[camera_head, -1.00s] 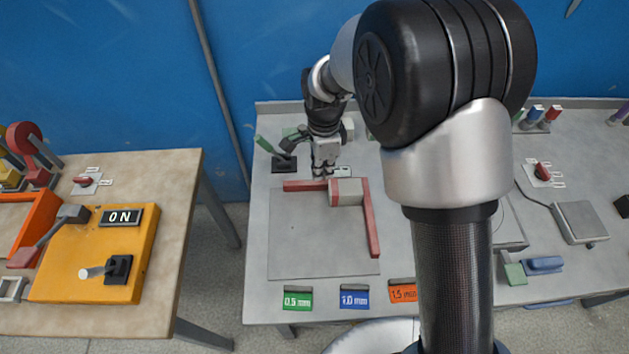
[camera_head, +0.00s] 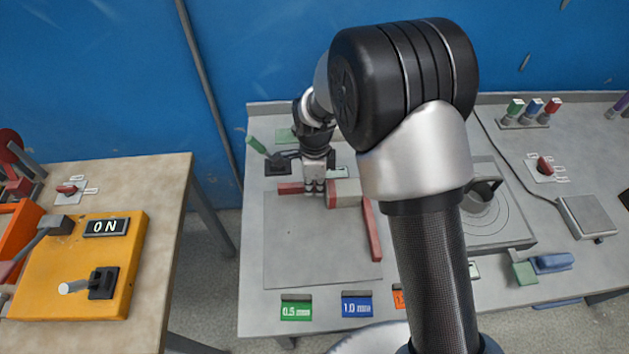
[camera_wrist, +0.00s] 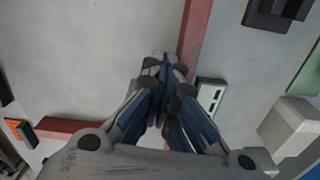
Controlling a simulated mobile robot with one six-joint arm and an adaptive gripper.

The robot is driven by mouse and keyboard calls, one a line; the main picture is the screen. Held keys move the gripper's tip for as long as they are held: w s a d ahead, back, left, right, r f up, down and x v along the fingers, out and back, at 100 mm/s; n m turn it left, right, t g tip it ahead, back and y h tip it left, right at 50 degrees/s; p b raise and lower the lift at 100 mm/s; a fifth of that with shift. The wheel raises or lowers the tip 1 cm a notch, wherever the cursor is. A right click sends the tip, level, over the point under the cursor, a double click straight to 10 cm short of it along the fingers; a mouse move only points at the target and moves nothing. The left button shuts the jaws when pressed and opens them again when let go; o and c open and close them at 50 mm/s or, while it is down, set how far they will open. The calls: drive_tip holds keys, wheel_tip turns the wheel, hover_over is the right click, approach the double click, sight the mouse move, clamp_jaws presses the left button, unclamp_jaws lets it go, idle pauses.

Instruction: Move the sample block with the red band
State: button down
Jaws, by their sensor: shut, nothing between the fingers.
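The sample block with the red band (camera_head: 348,190) is pale and lies at the far right corner of a grey plate (camera_head: 310,245), where two red rails meet. The back rail (camera_head: 290,188) lies to its left and the side rail (camera_head: 372,230) runs toward the front. My gripper (camera_head: 314,188) is shut and empty, pointing down close to the left end of the block. I cannot tell whether it touches. In the wrist view my closed fingers (camera_wrist: 165,70) stand between the two rails, and the block is largely hidden behind them.
Behind my gripper stands a black clamp with a green handle (camera_head: 257,146). Green (camera_head: 296,308) and blue (camera_head: 356,306) thickness labels line the front edge. The plate's middle is clear.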

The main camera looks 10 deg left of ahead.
idle(0.3)
drive_tip(key=shift+w+d+f, duration=0.1)
drive_tip(key=shift+d, duration=0.55)
drive_tip(key=shift+d, duration=0.1)
